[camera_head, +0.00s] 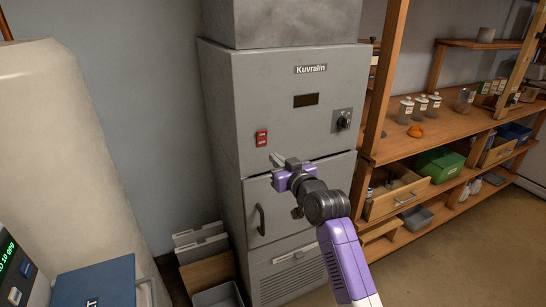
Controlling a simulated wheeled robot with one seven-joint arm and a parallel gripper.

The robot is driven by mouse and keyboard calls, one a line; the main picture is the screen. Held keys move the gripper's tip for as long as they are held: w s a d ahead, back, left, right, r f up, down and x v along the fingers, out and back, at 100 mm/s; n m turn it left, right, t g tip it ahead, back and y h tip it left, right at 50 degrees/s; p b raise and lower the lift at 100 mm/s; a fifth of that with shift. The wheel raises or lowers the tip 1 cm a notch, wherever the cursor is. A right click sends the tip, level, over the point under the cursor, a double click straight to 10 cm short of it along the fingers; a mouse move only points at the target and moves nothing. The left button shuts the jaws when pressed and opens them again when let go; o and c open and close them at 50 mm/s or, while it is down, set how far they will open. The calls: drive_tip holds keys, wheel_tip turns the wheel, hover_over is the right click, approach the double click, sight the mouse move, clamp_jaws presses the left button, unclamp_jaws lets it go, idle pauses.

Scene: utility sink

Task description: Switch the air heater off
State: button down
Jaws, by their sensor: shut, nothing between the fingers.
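The air heater is a tall grey metal cabinet (225,110) labelled "Kuvralin" in the middle of the head view. A red rocker switch (261,138) sits on its upper front panel, left of centre. A dark round knob (343,122) is at the right of the panel, and a dark display window (306,100) is between them, higher up. My gripper (275,160) is shut and empty, in front of the cabinet, just below and slightly right of the red switch. I cannot tell whether its fingertips touch the panel. The switch's position is too small to read.
A lower door with a handle (260,220) is below my gripper. Wooden shelves (440,120) with jars and a green box (439,164) stand at the right. A beige tank (70,140) and a blue box (95,285) are at the left. Bins (200,243) stand beside the cabinet.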

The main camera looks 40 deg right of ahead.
drive_tip(key=f+b+v, duration=0.1)
drive_tip(key=v, duration=0.5)
drive_tip(key=shift+s+f, duration=0.25)
drive_tip(key=shift+s, duration=0.05)
drive_tip(key=shift+a, duration=0.15)
drive_tip(key=s+r+m+t+h, duration=0.1)
drive_tip(key=s+r+t+h, duration=0.1)
drive_tip(key=s+r, duration=0.15)
drive_tip(key=s+a+f+n+g+y, duration=0.1)
drive_tip(key=s+a+f, duration=0.3)
drive_tip(key=s+a, duration=0.4)
drive_tip(key=s+a+f+n+g+y, duration=0.1)
drive_tip(key=s+a+f+y, duration=0.2)
drive_tip(key=s, duration=1.4)
drive_tip(key=s+a+f+n+g+y, duration=0.1)
drive_tip(key=s+a+f+n+y, duration=0.1)
drive_tip(key=s+a+f, duration=0.5)
drive_tip(key=s+a, duration=0.6)
drive_tip(key=shift+a+g+y, duration=0.3)
